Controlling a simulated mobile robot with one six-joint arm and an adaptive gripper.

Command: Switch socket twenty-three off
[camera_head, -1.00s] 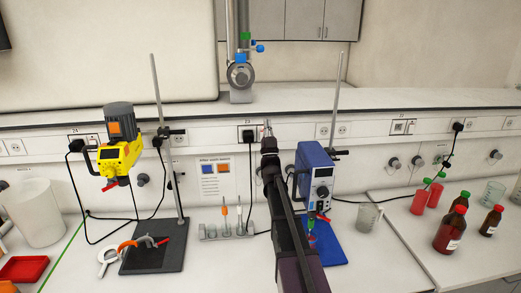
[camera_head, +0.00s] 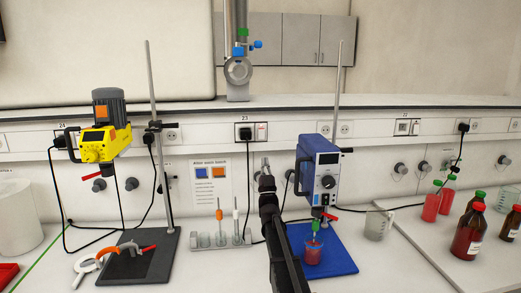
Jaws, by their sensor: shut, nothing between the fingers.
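Socket twenty-three (camera_head: 246,133) is on the wall strip behind the bench, with its number above it. A black plug (camera_head: 246,135) sits in it and a cable hangs down. Its small switch (camera_head: 262,132) is at the right end of the plate, with a reddish mark; its position is too small to tell. My gripper (camera_head: 264,163) is shut and empty. It points up at the wall just below the switch, apart from it in the picture. The socket and switch are not covered by my arm.
A blue stirrer (camera_head: 318,170) on a stand is close to the right of my arm, over a blue base (camera_head: 335,262). A yellow stirrer (camera_head: 105,142) stands further left. Bottles (camera_head: 468,235) stand at the right.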

